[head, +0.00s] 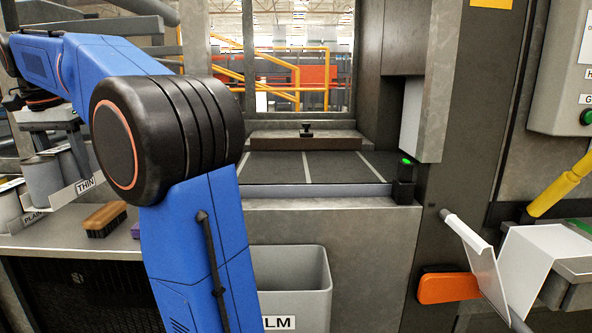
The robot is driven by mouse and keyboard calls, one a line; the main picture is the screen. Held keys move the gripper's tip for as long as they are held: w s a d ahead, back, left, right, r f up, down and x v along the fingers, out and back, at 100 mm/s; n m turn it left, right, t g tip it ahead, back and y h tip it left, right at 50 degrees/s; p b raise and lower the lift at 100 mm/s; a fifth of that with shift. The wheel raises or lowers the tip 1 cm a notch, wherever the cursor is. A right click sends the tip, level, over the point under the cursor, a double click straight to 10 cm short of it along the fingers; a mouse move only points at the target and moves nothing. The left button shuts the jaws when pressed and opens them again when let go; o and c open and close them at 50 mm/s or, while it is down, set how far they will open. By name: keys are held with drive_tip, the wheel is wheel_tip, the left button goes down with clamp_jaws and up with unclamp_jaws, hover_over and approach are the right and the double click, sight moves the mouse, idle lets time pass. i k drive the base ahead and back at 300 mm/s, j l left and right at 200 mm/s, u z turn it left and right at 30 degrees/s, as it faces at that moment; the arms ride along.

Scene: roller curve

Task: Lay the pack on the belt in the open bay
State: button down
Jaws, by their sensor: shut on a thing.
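The dark belt (335,168) lies in a recess at the middle, crossed by pale lines that mark off its bays. The bays in view look bare. A pale strip (320,191) runs along its front edge, and a small green light (406,161) glows at its right end. My blue arm bends at a big black elbow and reaches to the upper left. My gripper (52,140) is at the far left, well away from the belt, pointing down. It seems shut on a grey can-like pack (44,182); the grip is small and partly hard to make out.
A shelf at left holds a brush (105,219) and labelled holders, "THIN" (85,186) and "PLAIN". A grey bin (291,288) marked "LM" stands below the belt. A wall post (425,80) and a white bent panel (485,262) bound the right side.

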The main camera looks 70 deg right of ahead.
sight(317, 168)
drive_tip(key=k+z, duration=0.1)
drive_tip(key=k, duration=0.85)
drive_tip(key=l+z, duration=0.15)
drive_tip(key=z, duration=0.8)
drive_tip(key=i+l+z, duration=0.15)
drive_tip(key=i+l, duration=0.35)
